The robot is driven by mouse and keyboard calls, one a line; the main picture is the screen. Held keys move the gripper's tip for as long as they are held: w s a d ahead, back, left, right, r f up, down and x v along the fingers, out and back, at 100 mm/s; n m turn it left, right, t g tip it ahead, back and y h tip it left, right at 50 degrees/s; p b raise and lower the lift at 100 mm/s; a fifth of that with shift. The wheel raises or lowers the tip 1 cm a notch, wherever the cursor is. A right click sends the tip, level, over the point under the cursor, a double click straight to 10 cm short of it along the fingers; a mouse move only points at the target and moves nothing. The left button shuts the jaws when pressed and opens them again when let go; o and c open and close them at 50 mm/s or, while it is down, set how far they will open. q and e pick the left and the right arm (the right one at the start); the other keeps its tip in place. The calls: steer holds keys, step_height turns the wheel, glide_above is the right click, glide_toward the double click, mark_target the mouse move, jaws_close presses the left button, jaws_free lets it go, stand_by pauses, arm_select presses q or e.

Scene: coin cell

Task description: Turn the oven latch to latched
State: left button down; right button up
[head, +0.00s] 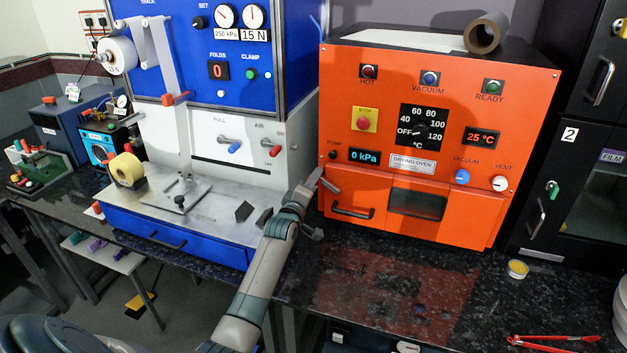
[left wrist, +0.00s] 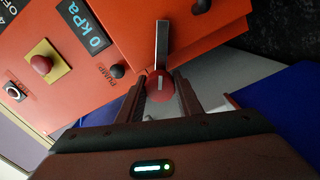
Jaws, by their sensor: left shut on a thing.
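The orange drying oven (head: 450,75) stands on the dark counter, its door (head: 360,195) closed. The oven latch is at the door's upper left corner; its grey lever (head: 330,184) slants down to the right in the head view. In the left wrist view the latch shows as a red round hub (left wrist: 160,87) with a grey lever (left wrist: 162,45) pointing up in the picture. My left gripper (head: 313,187) is at the latch, its two fingers (left wrist: 160,92) on either side of the red hub, shut on it. Part of the hub is hidden in the head view. My right gripper is not in view.
The blue and white press (head: 230,130) stands close on the left, with a steel plate in front. The door handle (head: 352,212) and pump knob (left wrist: 117,71) are near my gripper. A small yellow tin (head: 517,268) and red tweezers (head: 555,339) lie on the right counter.

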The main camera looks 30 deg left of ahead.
arm_select(q)
steer(key=n+p, duration=0.1)
steer(key=n, duration=0.5)
steer(key=shift+f+n, duration=0.1)
steer(key=shift+n, duration=0.2)
stand_by(0.4)
steer(key=c, duration=1.3)
jaws_free()
steer(key=shift+o, duration=0.2)
steer(key=shift+s, duration=0.1)
steer(key=b+v, duration=0.2)
steer(key=v, duration=1.5)
steer(key=shift+s+b, duration=0.15)
steer(key=shift+b, duration=0.2)
